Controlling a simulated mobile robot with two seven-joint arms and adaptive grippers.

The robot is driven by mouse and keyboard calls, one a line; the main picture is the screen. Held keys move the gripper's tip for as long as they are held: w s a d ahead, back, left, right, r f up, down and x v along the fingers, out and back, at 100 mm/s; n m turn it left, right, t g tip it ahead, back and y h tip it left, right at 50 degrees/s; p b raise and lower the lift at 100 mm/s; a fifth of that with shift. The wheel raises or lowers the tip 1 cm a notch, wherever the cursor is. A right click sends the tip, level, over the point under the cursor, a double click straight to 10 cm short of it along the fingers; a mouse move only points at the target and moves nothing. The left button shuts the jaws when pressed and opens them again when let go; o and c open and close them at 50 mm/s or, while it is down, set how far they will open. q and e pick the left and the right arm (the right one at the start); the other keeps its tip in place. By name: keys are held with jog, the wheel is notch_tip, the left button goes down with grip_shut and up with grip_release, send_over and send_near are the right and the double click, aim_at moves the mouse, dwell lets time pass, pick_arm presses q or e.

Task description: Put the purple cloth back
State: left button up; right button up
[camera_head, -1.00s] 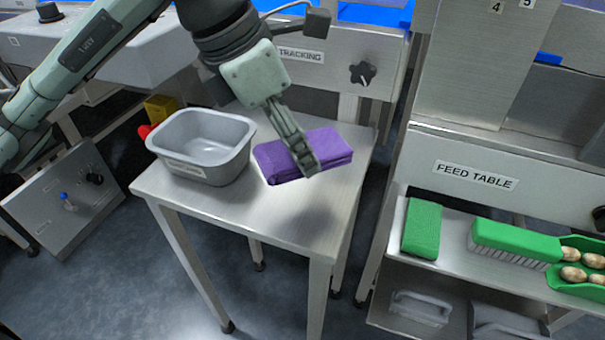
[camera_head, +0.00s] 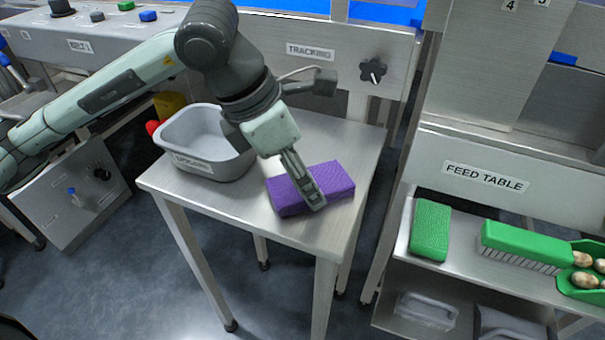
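The purple cloth (camera_head: 342,180) is a folded, thick block at the right part of a small metal side table (camera_head: 225,206), right of a grey basin. My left gripper (camera_head: 313,198) points down across the middle of the cloth, with one finger visible against its near side. The other finger is hidden. The gripper looks closed around the cloth, which has moved along with it. The cloth looks to be at or very close to the tabletop; its underside is hidden. My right gripper is not in view.
The grey basin (camera_head: 182,164) stands at the table's back left, close to my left arm. A knobbed panel labelled TRACKING (camera_head: 350,62) rises behind.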

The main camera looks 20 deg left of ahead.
pick_arm(q)
jog(key=o, duration=1)
jog(key=shift+r, duration=0.2)
jog(key=p+v, duration=0.1)
jog(key=v, duration=1)
jog(key=shift+a+r, duration=0.1)
jog(key=shift+r, duration=0.3)
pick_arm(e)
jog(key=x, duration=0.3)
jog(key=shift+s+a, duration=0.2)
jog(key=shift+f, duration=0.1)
